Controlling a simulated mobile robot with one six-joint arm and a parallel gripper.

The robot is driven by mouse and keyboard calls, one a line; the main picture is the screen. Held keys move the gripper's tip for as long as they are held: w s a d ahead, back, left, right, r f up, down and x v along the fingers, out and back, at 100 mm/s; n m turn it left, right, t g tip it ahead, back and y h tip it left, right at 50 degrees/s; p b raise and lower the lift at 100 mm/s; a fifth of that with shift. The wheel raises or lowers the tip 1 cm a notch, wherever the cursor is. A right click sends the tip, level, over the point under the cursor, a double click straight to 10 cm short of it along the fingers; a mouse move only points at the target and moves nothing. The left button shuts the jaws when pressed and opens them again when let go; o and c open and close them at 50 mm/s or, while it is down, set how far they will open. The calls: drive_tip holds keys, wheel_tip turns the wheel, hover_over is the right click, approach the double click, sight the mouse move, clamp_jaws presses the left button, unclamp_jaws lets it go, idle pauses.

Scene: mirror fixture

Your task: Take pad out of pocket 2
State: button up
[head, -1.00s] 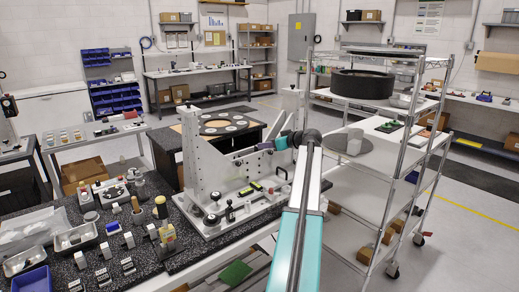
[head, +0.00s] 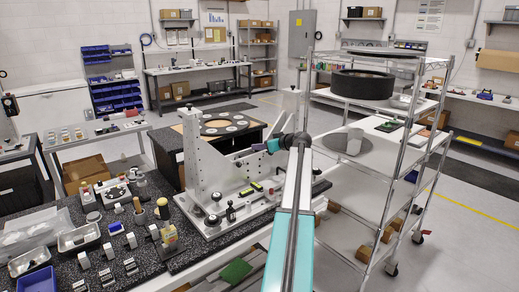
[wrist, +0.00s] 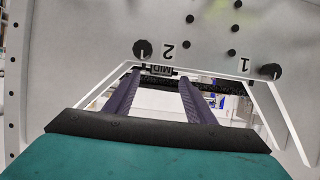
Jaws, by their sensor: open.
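A pale mirror fixture plate (head: 195,160) stands upright on a base on the dark bench. In the wrist view the plate (wrist: 85,55) has a trapezoid opening, with inverted marks 2 (wrist: 169,50) and 1 (wrist: 245,65) and a MID label (wrist: 162,69) at its edge. My gripper (wrist: 160,78) is open, its two purple fingers reaching into the opening on the mark 2 side, either side of the MID label. I cannot make out a pad clearly or tell whether the fingers touch anything. In the head view my gripper (head: 264,148) is right of the upright plate.
Round black knobs (wrist: 142,48) stand on the plate near the opening's upper corners. Small blocks, tools and metal trays (head: 78,238) crowd the bench at left. A wire cart (head: 375,190) stands close to the right of my arm.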

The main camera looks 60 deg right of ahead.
drive_tip(key=shift+p+x, duration=0.35)
drive_tip(key=shift+x, duration=0.8)
drive_tip(key=shift+c, duration=0.4)
drive_tip(key=c, duration=1)
